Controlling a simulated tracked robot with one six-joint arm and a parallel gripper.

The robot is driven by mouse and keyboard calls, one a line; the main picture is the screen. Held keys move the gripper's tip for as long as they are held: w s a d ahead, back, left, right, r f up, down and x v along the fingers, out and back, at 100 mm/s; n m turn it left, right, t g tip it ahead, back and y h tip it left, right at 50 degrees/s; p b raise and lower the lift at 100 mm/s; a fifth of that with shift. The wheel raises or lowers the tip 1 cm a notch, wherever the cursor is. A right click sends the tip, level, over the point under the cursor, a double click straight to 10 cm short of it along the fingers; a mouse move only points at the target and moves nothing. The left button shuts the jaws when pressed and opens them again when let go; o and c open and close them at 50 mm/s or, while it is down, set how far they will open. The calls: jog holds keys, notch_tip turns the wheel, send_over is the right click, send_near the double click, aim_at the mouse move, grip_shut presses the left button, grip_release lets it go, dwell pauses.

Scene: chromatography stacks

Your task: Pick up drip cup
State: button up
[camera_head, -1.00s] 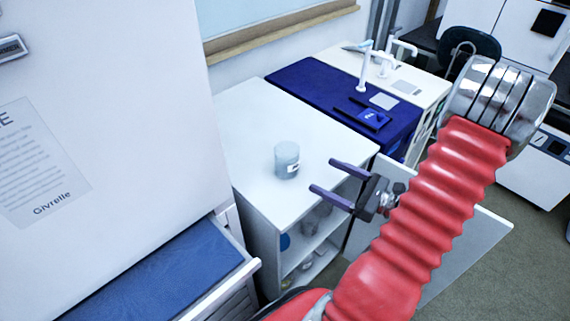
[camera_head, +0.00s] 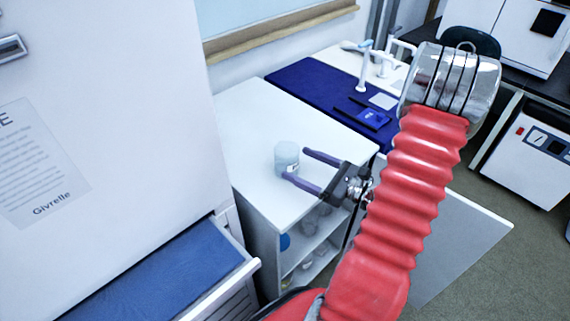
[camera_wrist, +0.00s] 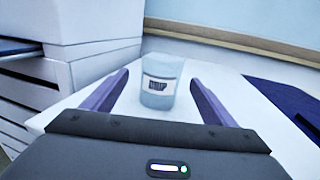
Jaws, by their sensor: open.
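The drip cup (camera_head: 286,156) is a small pale blue-grey cylinder with a label, upright on the white cabinet top (camera_head: 246,120). My gripper (camera_head: 296,164) is open, with two purple fingers reaching in from the right. In the head view the fingertips are at the cup's right side, and the nearer finger overlaps its lower edge. In the wrist view the cup (camera_wrist: 161,80) stands ahead, between the lines of the two spread fingers (camera_wrist: 160,84). I cannot tell whether either finger touches it.
A dark blue mat (camera_head: 318,92) with small items lies behind the cup. White taps (camera_head: 364,68) stand further back. At left is a tall white cabinet (camera_head: 110,110) with an open blue-lined drawer (camera_head: 165,275). The cabinet top around the cup is clear.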

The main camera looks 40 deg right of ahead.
aim_at(277, 153)
jog(key=shift+w+a, duration=0.1)
jog(key=shift+w, duration=0.1)
jog(key=shift+x, duration=2.5)
jog(key=shift+c, duration=0.5)
jog(key=c, duration=1)
jog(key=shift+r, duration=4.95)
